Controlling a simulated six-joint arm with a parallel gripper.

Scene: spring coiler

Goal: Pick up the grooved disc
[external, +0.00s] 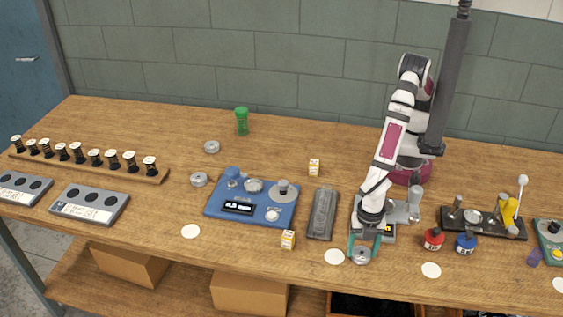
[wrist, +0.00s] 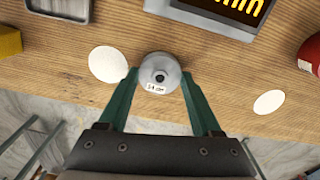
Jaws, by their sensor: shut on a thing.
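The grooved disc (wrist: 160,72) is a round grey metal piece with a centre hole and a small white label. It shows between the tips of my gripper (wrist: 158,80) in the wrist view. The two green fingers are closed on its sides. In the external view my gripper (external: 363,244) is low at the front of the bench, with the disc (external: 361,256) at its fingertips near the front edge. I cannot tell whether the disc touches the bench top. Other similar grey discs lie further back, one at the left of the blue device (external: 199,180) and one behind it (external: 211,147).
White round spots (external: 334,256) lie on the wooden bench (external: 130,215) beside the gripper. A grey tray (external: 322,212) and blue device (external: 225,208) stand left. Red (external: 433,239) and blue (external: 466,243) bottles stand right. A device with an orange display (wrist: 215,12) is close behind.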

